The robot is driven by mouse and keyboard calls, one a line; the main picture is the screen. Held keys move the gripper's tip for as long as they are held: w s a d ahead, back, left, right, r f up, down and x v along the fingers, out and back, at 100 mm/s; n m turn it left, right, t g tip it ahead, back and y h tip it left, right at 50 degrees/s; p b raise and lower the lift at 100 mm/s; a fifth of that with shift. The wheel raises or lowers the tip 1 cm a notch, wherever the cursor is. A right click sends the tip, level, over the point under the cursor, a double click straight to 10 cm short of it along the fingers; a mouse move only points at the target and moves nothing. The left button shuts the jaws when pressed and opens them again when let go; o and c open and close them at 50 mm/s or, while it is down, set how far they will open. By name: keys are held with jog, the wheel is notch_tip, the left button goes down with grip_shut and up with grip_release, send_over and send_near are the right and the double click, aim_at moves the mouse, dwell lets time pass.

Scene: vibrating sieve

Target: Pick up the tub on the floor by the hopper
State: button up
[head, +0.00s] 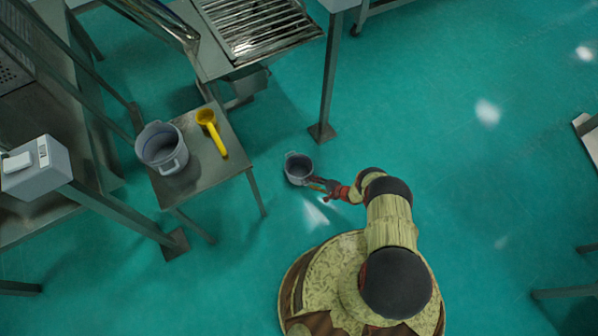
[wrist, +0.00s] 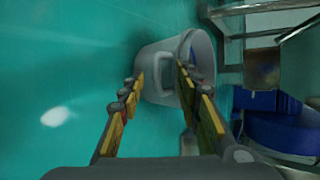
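A small grey tub (head: 299,168) stands on the green floor in the head view, just right of the small metal table. My gripper (head: 318,184) reaches it from the lower right, its fingertips at the tub's near side. In the wrist view the tub (wrist: 160,94) appears turned sideways, with its mouth to the right. There my gripper (wrist: 160,76) is open, its two yellow-and-dark fingers apart. The right finger overlaps the tub's wall and hides part of it. The left finger lies along its base end. I cannot tell whether either finger touches the tub.
The small metal table (head: 190,190) bears a larger grey tub (head: 162,150) and a yellow scoop (head: 212,130). A metal post (head: 328,80) and the slatted tray (head: 255,28) stand beyond. Open floor lies to the right. Blue machinery (wrist: 275,125) shows in the wrist view.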

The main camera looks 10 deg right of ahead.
grip_shut()
jog(key=shift+s+f, duration=0.1)
dwell(0.9)
